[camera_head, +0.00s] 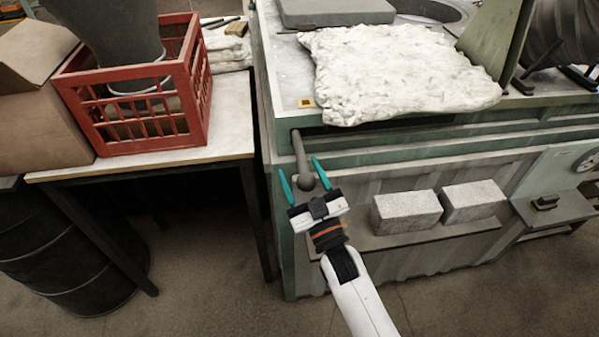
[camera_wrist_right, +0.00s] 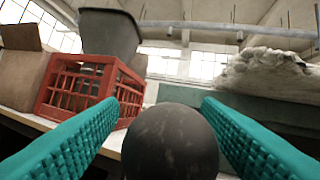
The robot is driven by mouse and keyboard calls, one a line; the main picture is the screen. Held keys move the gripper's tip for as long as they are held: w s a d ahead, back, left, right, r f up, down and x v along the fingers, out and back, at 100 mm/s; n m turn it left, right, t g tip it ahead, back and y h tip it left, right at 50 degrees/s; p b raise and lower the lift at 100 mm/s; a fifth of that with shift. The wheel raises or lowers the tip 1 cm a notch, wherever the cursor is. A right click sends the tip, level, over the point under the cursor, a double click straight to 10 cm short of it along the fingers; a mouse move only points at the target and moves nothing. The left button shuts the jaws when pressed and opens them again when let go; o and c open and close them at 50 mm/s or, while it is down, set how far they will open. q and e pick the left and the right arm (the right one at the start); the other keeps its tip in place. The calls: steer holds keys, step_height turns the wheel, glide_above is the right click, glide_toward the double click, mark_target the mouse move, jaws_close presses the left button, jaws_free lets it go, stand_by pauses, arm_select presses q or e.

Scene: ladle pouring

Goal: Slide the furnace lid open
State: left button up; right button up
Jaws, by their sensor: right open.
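The furnace (camera_head: 290,95) is a large green-grey box on the right. A flat dark grey slab (camera_head: 335,12), which looks like its lid, lies on top at the upper edge, beside a round rim (camera_head: 430,9) that is cut by the picture edge. A grey lever (camera_head: 299,150) with a ball knob (camera_head: 305,182) sticks out of the furnace front near its left corner. My right gripper (camera_head: 303,172) is open, with one teal finger on each side of the knob. In the right wrist view the dark knob (camera_wrist_right: 170,142) fills the space between the fingers. Contact cannot be told. My left gripper is out of view.
A rough white blanket (camera_head: 395,70) covers part of the furnace top. Two grey bricks (camera_head: 407,211) sit on a shelf at the front. On the left, a table (camera_head: 215,150) holds a red crate (camera_head: 195,105) and a cardboard box (camera_head: 35,110). Black drums stand below.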

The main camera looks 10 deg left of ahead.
steer(key=b+v, duration=0.2)
steer(key=v, duration=0.9)
steer(key=shift+s, duration=0.2)
steer(key=shift+a, duration=0.1)
steer(key=d+f+m+g+h, duration=0.1)
steer(key=d+f+g+h, duration=0.15)
steer(key=f, duration=0.85)
steer(key=d+f+m+g+h, duration=0.1)
steer(key=d+f+g+h, duration=0.15)
steer(key=f, duration=0.85)
steer(key=s+d+f+m+g+h, duration=0.1)
steer(key=s+d+f+g+h, duration=0.15)
steer(key=f, duration=0.55)
steer(key=s+d+f+m+g+h, duration=0.1)
steer(key=s+d+f, duration=0.3)
steer(key=f, duration=0.4)
steer(key=s+d+f+m+g+h, duration=0.1)
steer(key=s+d+f+g, duration=0.2)
steer(key=s+f, duration=0.3)
steer(key=s+d+f+m+g+h, duration=0.1)
steer(key=s+d+f+g, duration=0.2)
steer(key=s, duration=1)
steer(key=s+d+f+g+h, duration=0.2)
steer(key=s+d+f+g, duration=0.1)
steer(key=s+d+f, duration=0.4)
step_height(320, 180, down, 2)
steer(key=s, duration=0.2)
steer(key=shift+s+d+m, duration=0.3)
steer(key=shift+s+m, duration=0.05)
steer(key=shift+m, duration=0.05)
